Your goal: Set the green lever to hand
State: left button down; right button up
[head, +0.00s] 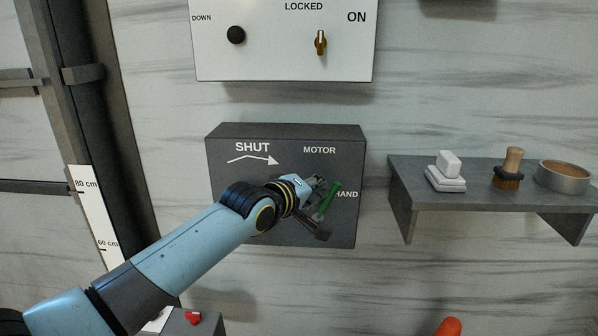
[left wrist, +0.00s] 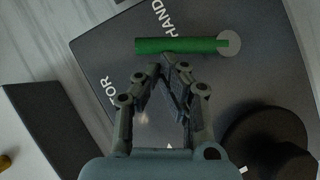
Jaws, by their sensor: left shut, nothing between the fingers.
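The green lever (head: 329,200) is on the dark grey box (head: 230,215) on the wall. Its upper end is just left of the HAND label (head: 347,195); the MOTOR label (head: 320,150) is above. In the left wrist view the lever (left wrist: 175,46) runs from a light grey pivot disc (left wrist: 230,43) to the left, past the HAND lettering. My left gripper (head: 318,190) is shut and empty, in front of the box, just left of the lever. In the left wrist view its fingertips (left wrist: 170,66) are close beside the lever; whether they touch it I cannot tell.
A white panel (head: 280,65) with a black knob (head: 236,35) and a brass switch (head: 320,42) is above. A grey shelf (head: 480,200) at right holds a white block, a brush and a round tin. A dark round part (left wrist: 268,140) is at lower right in the left wrist view.

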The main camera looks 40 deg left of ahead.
aim_at(334, 189)
pick_arm(q)
jog(key=d+m+p, duration=0.1)
jog(key=p, duration=0.1)
jog(key=w+d+m+g+y+p, duration=0.1)
jog(key=p, duration=0.1)
jog(key=shift+w+d+r+g, duration=0.1)
jog(key=shift+w+d+g, duration=0.1)
jog(key=shift+w+g, duration=0.1)
jog(key=shift+w+d+m+g+y, duration=0.1)
jog(key=shift+d+m+g+y, duration=0.2)
jog(key=shift+m+y, duration=0.1)
jog(key=shift+w+d+f+m+g+y, duration=0.25)
jog(key=shift+d+f+m+y, duration=0.1)
jog(key=shift+f, duration=0.1)
jog(key=shift+w+d+f+m+g+y, duration=0.2)
jog(key=shift+d+f+m+g+y, duration=0.1)
jog(key=shift+f+m+y, duration=0.1)
jog(key=shift+w+d+f, duration=0.1)
jog(key=shift+d+f, duration=0.1)
pick_arm(e)
jog(key=r, duration=0.5)
jog(key=shift+w, duration=0.35)
pick_arm(q)
jog(key=shift+f, duration=0.1)
pick_arm(e)
jog(key=shift+f, duration=0.1)
